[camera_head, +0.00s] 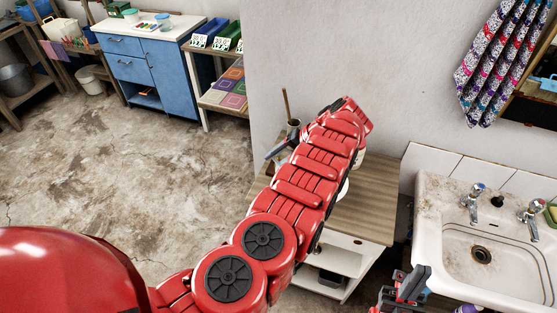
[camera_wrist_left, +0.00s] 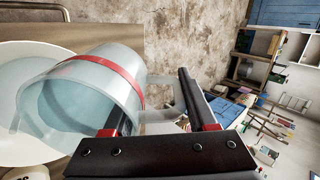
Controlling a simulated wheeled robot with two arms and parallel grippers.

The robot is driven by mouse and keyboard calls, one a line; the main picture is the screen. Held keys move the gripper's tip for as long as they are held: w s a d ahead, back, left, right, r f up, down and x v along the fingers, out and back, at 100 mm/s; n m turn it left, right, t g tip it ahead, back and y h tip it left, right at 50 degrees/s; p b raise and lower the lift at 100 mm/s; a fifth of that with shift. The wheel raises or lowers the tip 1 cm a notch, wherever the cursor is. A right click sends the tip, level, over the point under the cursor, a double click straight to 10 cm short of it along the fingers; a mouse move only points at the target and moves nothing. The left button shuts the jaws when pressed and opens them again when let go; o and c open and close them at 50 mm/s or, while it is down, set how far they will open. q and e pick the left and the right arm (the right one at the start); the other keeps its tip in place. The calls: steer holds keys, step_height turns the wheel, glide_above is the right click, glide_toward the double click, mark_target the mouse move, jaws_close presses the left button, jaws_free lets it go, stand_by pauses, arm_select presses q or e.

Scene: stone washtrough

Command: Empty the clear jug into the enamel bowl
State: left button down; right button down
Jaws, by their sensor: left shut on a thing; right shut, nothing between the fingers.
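The clear jug (camera_wrist_left: 95,90), see-through with a red band, shows in the left wrist view. My left gripper (camera_wrist_left: 155,98) is shut on its handle. The jug is tilted, with its wide mouth over the white enamel bowl (camera_wrist_left: 22,62). Bluish clear contents seem to show inside the jug; how much is left I cannot tell. In the head view my left arm reaches over the wooden cabinet top and hides the jug and most of the bowl. My right gripper (camera_head: 406,285) is shut and empty, low in front of the sink.
A stained sink (camera_head: 490,250) with two taps is at the right. A patterned cloth (camera_head: 500,60) hangs above. The floor at left is clear.

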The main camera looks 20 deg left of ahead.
arm_select(q)
steer(key=shift+w+b, duration=0.1)
steer(key=shift+b, duration=0.55)
steer(key=shift+d+r+y+b, duration=0.25)
steer(key=shift+y+b, duration=0.25)
steer(key=shift+b, duration=0.45)
steer(key=shift+a, duration=0.1)
